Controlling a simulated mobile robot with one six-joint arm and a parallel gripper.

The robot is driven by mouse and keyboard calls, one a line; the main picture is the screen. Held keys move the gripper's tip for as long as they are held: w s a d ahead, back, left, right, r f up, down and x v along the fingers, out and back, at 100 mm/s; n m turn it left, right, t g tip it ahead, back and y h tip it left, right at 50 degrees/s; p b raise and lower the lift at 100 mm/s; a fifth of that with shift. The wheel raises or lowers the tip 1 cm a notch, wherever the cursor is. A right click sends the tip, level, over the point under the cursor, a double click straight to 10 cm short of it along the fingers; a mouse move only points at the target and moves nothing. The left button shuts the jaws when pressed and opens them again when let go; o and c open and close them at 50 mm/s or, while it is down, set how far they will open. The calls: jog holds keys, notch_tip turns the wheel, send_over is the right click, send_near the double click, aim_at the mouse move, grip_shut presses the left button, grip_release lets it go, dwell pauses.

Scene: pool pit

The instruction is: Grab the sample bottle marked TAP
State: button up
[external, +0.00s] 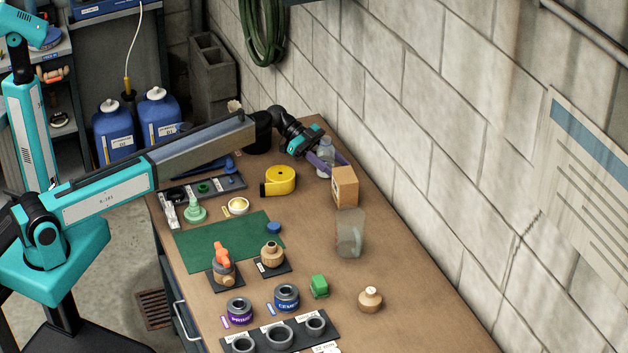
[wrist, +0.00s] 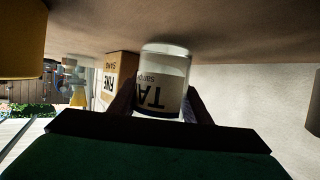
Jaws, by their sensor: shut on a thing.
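The sample bottle (external: 326,146) is clear with a pale label and is at the far end of the bench, near the block wall. In the wrist view, which is upside down, the bottle (wrist: 166,70) shows the letters "TA" and smaller print; the rest of the word is cut off. My gripper (external: 325,162) reaches in low from the left, its two purple fingers on either side of the bottle. It is shut on the bottle. The bottle looks upright, its base at or very near the bench top; I cannot tell whether it touches.
A cardboard box (external: 345,187) stands close beside the bottle, on the near side. A yellow tape measure (external: 278,181) lies to the left. A clear beaker (external: 350,233) stands nearer on the bench (external: 415,318). The block wall (external: 400,120) runs close along the right.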

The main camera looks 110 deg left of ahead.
notch_tip(320, 180, up, 9)
jog(key=b, duration=0.1)
jog(key=shift+b, duration=0.35)
dwell(0.6)
